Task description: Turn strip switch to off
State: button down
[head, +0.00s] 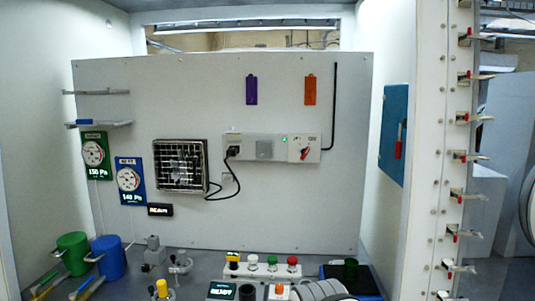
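A pale power strip (264,137) is fixed to the grey back panel, right of its middle. A rotary switch with a red handle (303,153) sits on a white plate at the strip's right end. The red handle looks slanted; the small lettering around it is too small to read. A small green light (284,139) glows just left of the switch. A black plug (233,151) with a cord sits in the strip's left end.
A caged unit (181,166) is left of the strip. Purple (251,90) and orange (310,90) tags hang above. A black bent rod (335,105) runs down beside the switch. Coloured buttons (272,262) stand below. Blue and green mugs (108,258) are at lower left.

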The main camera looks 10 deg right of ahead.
aim_at(308, 149)
jog(key=u, duration=0.95)
jog(key=k, duration=0.1)
jog(key=z, duration=2.6)
jog(key=k, duration=0.85)
jog(key=u, duration=0.95)
jog(key=i, duration=1.65)
jog(key=u, duration=0.1)
